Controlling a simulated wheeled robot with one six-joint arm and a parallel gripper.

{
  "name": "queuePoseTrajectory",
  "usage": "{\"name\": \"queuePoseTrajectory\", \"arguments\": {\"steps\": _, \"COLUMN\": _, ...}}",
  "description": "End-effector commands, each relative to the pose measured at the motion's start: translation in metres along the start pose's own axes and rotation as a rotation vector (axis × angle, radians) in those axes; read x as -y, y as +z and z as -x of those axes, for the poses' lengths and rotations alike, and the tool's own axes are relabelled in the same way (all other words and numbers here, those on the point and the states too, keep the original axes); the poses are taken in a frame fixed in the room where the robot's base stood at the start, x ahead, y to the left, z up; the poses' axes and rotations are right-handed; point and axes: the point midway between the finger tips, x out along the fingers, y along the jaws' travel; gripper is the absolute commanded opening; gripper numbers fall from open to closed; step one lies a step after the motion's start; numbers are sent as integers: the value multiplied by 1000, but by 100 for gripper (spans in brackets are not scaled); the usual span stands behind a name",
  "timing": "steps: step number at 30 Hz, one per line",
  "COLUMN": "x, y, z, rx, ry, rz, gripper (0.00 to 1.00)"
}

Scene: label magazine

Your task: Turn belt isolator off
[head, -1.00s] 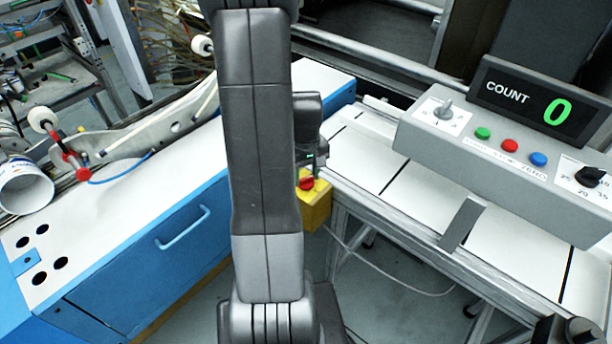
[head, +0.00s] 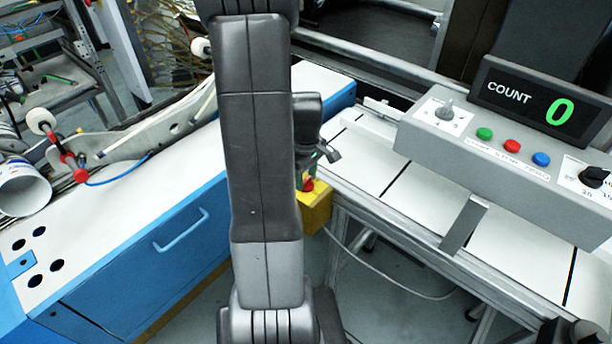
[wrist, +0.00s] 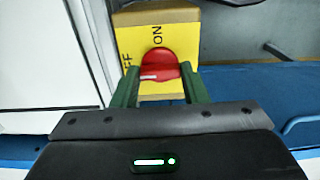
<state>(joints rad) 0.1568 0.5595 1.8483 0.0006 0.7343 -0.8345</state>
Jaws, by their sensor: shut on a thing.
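The belt isolator is a yellow box (head: 317,208) with a red rotary knob (head: 307,185), at the left end of the conveyor. In the wrist view its yellow face (wrist: 185,45) carries ON at the top and lettering ending in FF at the left. My gripper (wrist: 159,74) has its green fingers on both sides of the red knob (wrist: 158,60) and is shut on it. A short white mark on the knob lies level in this view, its left end towards the FF lettering. In the head view my arm hides part of the gripper.
The conveyor (head: 425,190) runs to the right of the box. A grey control panel (head: 480,150) with coloured buttons and a COUNT display (head: 535,105) reading 0 stands over it. A blue cabinet (head: 150,265) is close on the left.

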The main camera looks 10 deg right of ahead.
Motion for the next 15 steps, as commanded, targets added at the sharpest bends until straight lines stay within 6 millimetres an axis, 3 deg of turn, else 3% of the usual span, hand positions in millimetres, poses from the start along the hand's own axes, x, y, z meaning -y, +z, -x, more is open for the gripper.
{"name": "queuePoseTrajectory", "arguments": {"steps": 7, "x": -1, "y": -1, "z": 1, "rx": -2, "ry": 4, "rz": 3, "gripper": 17}}
{"name": "queuePoseTrajectory", "arguments": {"steps": 8, "x": -1, "y": -1, "z": 1, "rx": -2, "ry": 4, "rz": 3, "gripper": 42}}
{"name": "queuePoseTrajectory", "arguments": {"steps": 11, "x": -1, "y": -1, "z": 1, "rx": -2, "ry": 3, "rz": 2, "gripper": 62}}
{"name": "queuePoseTrajectory", "arguments": {"steps": 15, "x": 0, "y": 0, "z": 0, "rx": -1, "ry": 2, "rz": 1, "gripper": 62}}
